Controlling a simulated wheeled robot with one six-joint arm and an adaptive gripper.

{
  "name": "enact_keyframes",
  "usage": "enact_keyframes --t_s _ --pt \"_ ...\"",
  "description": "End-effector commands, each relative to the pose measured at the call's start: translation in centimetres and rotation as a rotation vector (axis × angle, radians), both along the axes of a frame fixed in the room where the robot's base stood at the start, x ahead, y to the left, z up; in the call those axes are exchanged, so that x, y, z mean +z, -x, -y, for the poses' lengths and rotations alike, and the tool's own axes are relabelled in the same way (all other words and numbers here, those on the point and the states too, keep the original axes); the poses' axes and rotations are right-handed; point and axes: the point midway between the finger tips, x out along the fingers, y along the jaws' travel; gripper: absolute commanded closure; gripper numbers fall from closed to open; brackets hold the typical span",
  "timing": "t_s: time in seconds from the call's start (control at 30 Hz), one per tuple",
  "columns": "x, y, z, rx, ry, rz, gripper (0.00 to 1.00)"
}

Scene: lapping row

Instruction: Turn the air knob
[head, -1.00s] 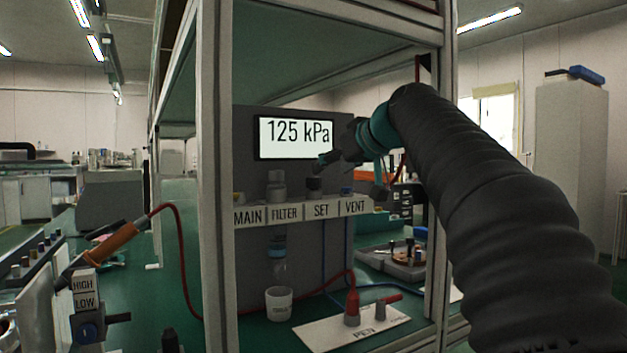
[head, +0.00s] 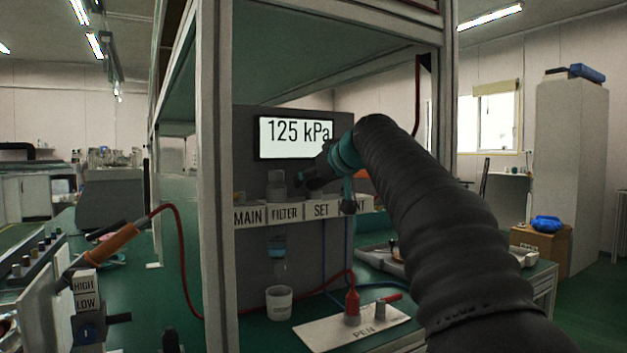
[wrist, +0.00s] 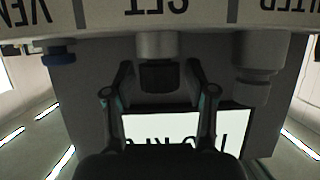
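The air panel carries a display (head: 295,137) reading 125 kPa and a label strip with MAIN, FILTER, SET (head: 319,210) and a partly hidden VENT. In the upside-down wrist view, a black knob with a metallic collar (wrist: 158,70) sits at the SET label. My gripper (wrist: 159,64) is open, one finger on each side of this knob, with gaps showing between fingers and knob. In the head view my gripper (head: 312,174) is in front of the panel above SET and hides the knob.
A blue knob (wrist: 58,55) at VENT and a grey filter body (wrist: 258,68) flank the SET knob. The frame post (head: 215,180) stands to the left. Below are a white cup (head: 279,303) and a PEN plate (head: 322,334) with a red hose.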

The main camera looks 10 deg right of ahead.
Motion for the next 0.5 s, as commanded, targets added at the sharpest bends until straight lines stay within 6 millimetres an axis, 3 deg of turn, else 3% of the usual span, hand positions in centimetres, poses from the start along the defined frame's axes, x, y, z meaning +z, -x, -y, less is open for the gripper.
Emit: enact_keyframes --t_s 0.03,0.17,0.2,0.5 --pt "0.01 0.02 0.01 0.0 0.0 0.0 0.64" --pt "0.01 0.01 0.02 0.0 0.0 0.0 0.96" --pt "0.01 0.02 0.01 0.0 0.0 0.0 0.99" --pt "0.08 0.04 -0.12 -0.079 0.001 -0.006 0.99"
